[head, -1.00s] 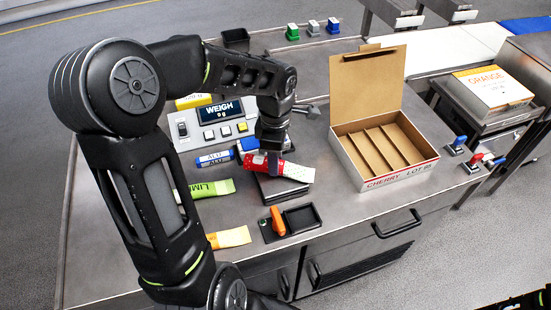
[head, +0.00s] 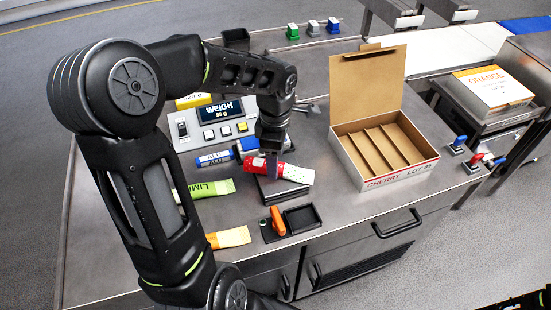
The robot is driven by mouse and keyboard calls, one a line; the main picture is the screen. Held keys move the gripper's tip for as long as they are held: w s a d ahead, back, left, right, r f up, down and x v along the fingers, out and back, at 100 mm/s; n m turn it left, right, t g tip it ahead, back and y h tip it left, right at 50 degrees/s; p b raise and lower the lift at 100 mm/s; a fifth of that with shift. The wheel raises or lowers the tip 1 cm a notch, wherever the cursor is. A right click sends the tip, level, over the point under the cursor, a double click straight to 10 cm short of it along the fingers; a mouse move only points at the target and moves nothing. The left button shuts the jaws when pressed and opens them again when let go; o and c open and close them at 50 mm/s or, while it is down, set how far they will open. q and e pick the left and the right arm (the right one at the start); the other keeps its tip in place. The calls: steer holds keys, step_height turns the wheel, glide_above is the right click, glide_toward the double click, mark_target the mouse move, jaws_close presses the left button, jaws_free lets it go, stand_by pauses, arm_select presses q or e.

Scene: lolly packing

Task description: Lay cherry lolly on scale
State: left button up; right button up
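The cherry lolly (head: 297,174), a red and white wrapped bar with white dots, lies level across the dark scale plate (head: 268,190). My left gripper (head: 272,168) points down over its left part, with the fingers around it; it appears shut on the lolly. The near finger hides a strip of the wrapper. The scale's display (head: 221,110) reads WEIGH with a small figure that looks like 85 g. My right gripper is not in view; only a bit of my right arm shows at the bottom right corner.
An open carton marked CHERRY (head: 385,181) with empty dividers stands to the right. A blue lolly (head: 214,158), a lime lolly (head: 212,188) and an orange-yellow lolly (head: 229,237) lie left of the scale. A black tray with an orange handle (head: 278,221) sits in front.

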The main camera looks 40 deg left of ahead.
arm_select(q)
step_height(320, 180, up, 8)
steer(key=shift+f+b, duration=0.25)
steer(key=shift+b, duration=0.05)
stand_by(0.7)
